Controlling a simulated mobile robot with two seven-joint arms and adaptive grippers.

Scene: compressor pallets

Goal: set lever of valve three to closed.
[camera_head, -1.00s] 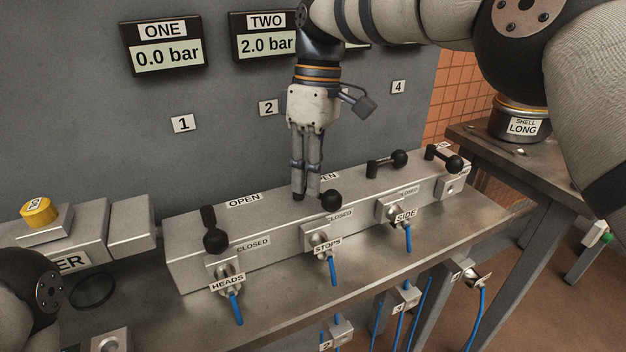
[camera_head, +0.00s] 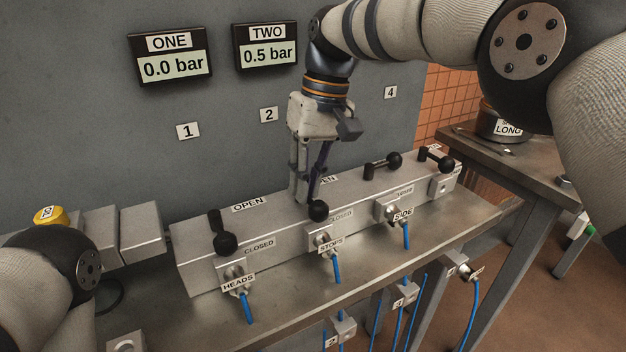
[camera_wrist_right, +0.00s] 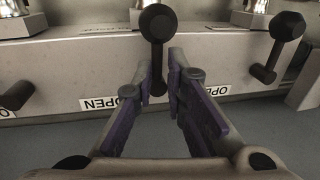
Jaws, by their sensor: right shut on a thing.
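The third valve lever from the left, valve three, has a black knob (camera_head: 394,160) and lies pointing right along the grey block. Its CLOSED label (camera_head: 403,190) is on the block's front side. My right gripper (camera_head: 306,199) is instead at the second lever, valve two, whose knob (camera_head: 318,210) points toward the front edge. In the right wrist view, the fingers (camera_wrist_right: 163,88) are closed around the shaft of this lever (camera_wrist_right: 156,55). Only part of my left arm shows at lower left; its gripper is out of view.
Lever one (camera_head: 224,243) points to the front. Blue hoses (camera_head: 335,268) hang from the front fittings.

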